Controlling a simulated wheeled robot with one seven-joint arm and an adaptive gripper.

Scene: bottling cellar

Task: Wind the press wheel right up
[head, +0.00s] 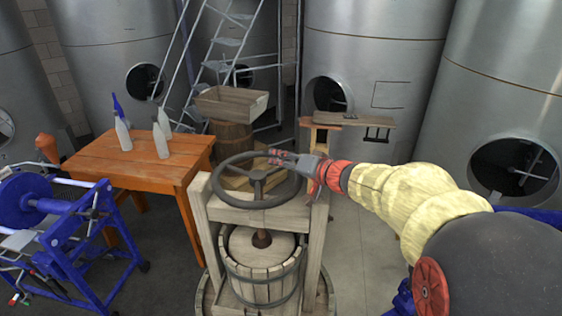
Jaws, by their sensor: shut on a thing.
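The press wheel (226,197) is a dark ring with spokes, lying flat on top of the wooden press frame (203,222). Below it, the screw (262,238) runs down to a round wooden lid (246,250) in the slatted press basket (262,289). My gripper (283,160) reaches in from the right and is shut on the far right part of the wheel's rim. The exact grip of the fingers is small and partly hidden.
An orange table (100,160) with several bottles stands at left, with a blue machine (60,225) in front of it. A wooden box (231,102) sits on a barrel (232,140) behind. Steel tanks (370,60) line the back. Floor shows right of the press.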

